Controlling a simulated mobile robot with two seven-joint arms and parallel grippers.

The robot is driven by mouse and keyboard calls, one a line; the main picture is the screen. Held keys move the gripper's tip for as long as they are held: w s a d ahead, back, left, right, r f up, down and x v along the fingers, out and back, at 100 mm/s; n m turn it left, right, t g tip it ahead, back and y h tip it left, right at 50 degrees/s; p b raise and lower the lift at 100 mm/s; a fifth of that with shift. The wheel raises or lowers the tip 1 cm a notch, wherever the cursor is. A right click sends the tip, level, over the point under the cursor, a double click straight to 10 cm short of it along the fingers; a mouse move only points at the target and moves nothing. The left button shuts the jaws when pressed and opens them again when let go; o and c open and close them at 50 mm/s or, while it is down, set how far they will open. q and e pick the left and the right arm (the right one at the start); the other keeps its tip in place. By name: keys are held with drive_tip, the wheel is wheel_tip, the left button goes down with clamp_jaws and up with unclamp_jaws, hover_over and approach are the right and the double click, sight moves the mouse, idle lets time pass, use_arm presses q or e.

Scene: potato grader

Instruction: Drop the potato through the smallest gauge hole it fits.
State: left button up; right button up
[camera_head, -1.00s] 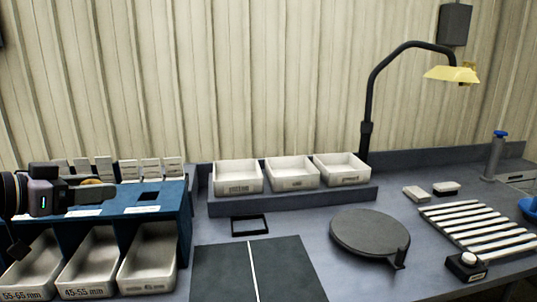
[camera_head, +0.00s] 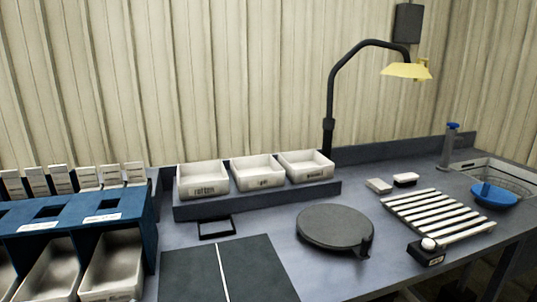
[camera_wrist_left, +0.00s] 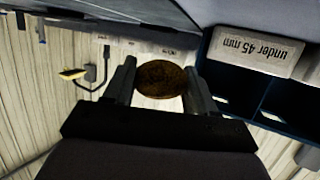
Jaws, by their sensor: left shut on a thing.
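The brown potato (camera_wrist_left: 162,78) is between the two fingers of my left gripper (camera_wrist_left: 161,82) in the left wrist view, and the jaws are shut on it. The blue gauge stand (camera_head: 140,212) is at the left in the head view, with dark square holes in its top. My left gripper is outside the head view, so its place over the stand cannot be told there. A pale bin labelled "under 45 mm" (camera_wrist_left: 253,52) appears upside down in the left wrist view. My right gripper is in neither view.
Pale bins (camera_head: 120,262) sit under the stand. Three white trays, one labelled "rotten" (camera_head: 203,191), stand on a raised shelf. A dark round plate (camera_head: 335,227), a slatted rack (camera_head: 437,214), a blue bowl (camera_head: 494,196) and a yellow lamp (camera_head: 405,71) are to the right.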

use_arm(q)
drive_tip(key=shift+s+d+n+y, duration=0.4)
drive_tip(key=shift+s+n+y, duration=0.25)
drive_tip(key=shift+s, duration=0.2)
drive_tip(key=shift+s+r+n+y, duration=0.2)
drive_tip(key=shift+s+n+y, duration=0.15)
drive_tip(key=shift+s+y, duration=0.25)
drive_tip(key=shift+w, duration=0.1)
